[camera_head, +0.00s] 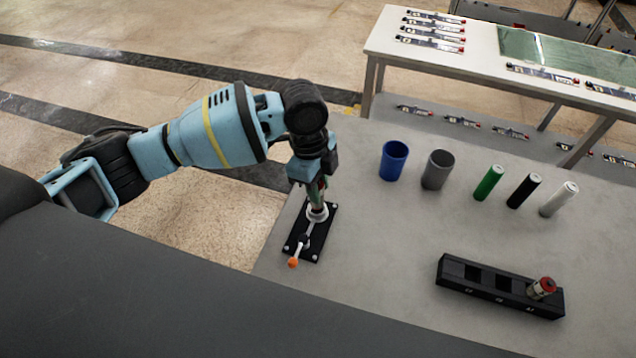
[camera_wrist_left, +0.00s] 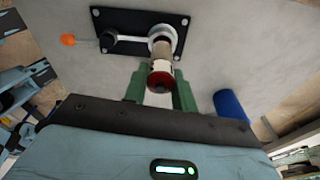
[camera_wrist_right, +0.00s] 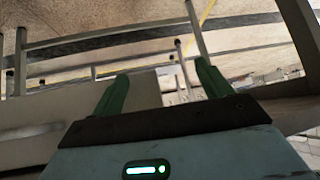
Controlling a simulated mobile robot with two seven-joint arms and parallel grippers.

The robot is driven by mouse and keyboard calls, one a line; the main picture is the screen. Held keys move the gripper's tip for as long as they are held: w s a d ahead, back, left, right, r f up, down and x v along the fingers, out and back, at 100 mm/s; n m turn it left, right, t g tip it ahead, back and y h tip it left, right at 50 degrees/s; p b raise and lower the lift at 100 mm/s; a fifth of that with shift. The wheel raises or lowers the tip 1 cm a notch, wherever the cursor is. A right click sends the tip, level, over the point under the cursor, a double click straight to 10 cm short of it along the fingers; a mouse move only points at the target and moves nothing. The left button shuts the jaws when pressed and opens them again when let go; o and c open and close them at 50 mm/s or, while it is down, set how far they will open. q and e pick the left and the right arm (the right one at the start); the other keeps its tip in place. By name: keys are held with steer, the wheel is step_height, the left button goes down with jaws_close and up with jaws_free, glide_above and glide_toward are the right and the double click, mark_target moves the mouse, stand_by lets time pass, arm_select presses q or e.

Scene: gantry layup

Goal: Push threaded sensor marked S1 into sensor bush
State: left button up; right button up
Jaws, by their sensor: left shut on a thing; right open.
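My left gripper (camera_head: 316,190) points down, shut on a threaded sensor (camera_wrist_left: 160,80) with a tan body and dark red end cap. Its green fingers are on either side of the sensor in the left wrist view. The sensor's far end meets the pale ring of the sensor bush (camera_head: 317,213); how deep it sits I cannot tell. The bush is on a black plate (camera_wrist_left: 125,22) with a lever ending in an orange knob (camera_head: 293,263). The S1 mark is not readable. My right gripper (camera_wrist_right: 162,88) is open and empty, away from the bush.
A black slotted holder (camera_head: 465,285) at the front right carries another red-capped sensor (camera_head: 541,288). Blue (camera_head: 394,160) and grey (camera_head: 437,169) cups and green, black and white cylinders stand behind. The grey table between plate and holder is clear.

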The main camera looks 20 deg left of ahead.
arm_select(q)
steer(key=shift+f, duration=1.5)
stand_by(0.9)
steer(key=o, duration=1.1)
steer(key=r, duration=0.5)
steer(key=a+r, duration=0.1)
steer(key=r, duration=0.1)
steer(key=shift+w+r, duration=0.1)
steer(key=shift+r, duration=0.15)
steer(key=shift+f, duration=0.1)
